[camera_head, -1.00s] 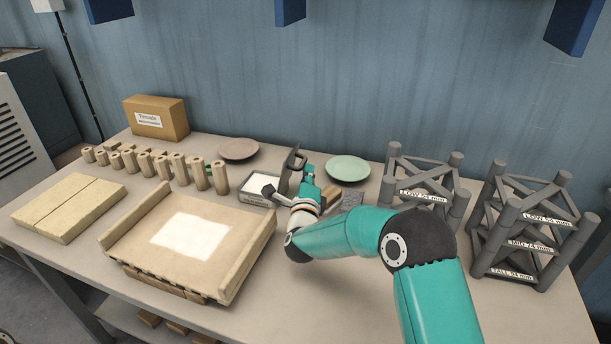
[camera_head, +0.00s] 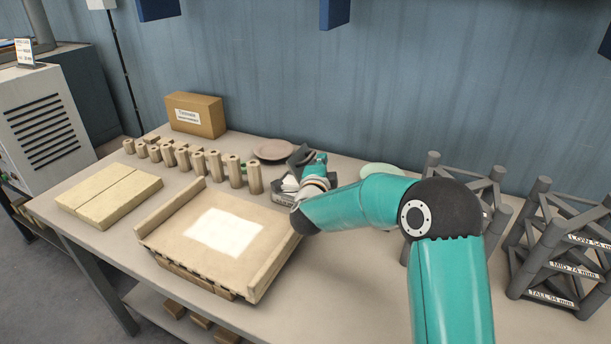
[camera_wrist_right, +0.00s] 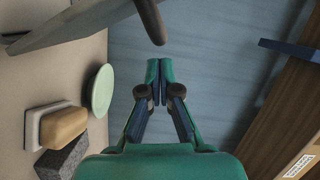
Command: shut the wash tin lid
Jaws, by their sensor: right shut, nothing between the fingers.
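The wash tin (camera_head: 280,198) is a small pale box on the table behind the wooden board, mostly hidden by my right arm. Its dark grey lid (camera_head: 299,154) stands raised above the tin, partly behind my gripper. In the right wrist view the lid appears to be the grey panel (camera_wrist_right: 70,27) at top left, with a dark rounded bar (camera_wrist_right: 150,20) at its end. My right gripper (camera_wrist_right: 158,75) is shut and empty, its tips just below that bar in the picture; contact cannot be told. In the head view the gripper (camera_head: 312,163) is beside the lid. My left gripper is out of view.
A pink-brown plate (camera_head: 273,149) lies behind the tin. A green plate (camera_head: 381,168) is partly behind my arm. Several wooden pegs (camera_head: 214,164) stand left, near a cardboard box (camera_head: 195,115). Grey racks (camera_head: 560,245) stand right. A tan block (camera_wrist_right: 66,128) sits on a white dish.

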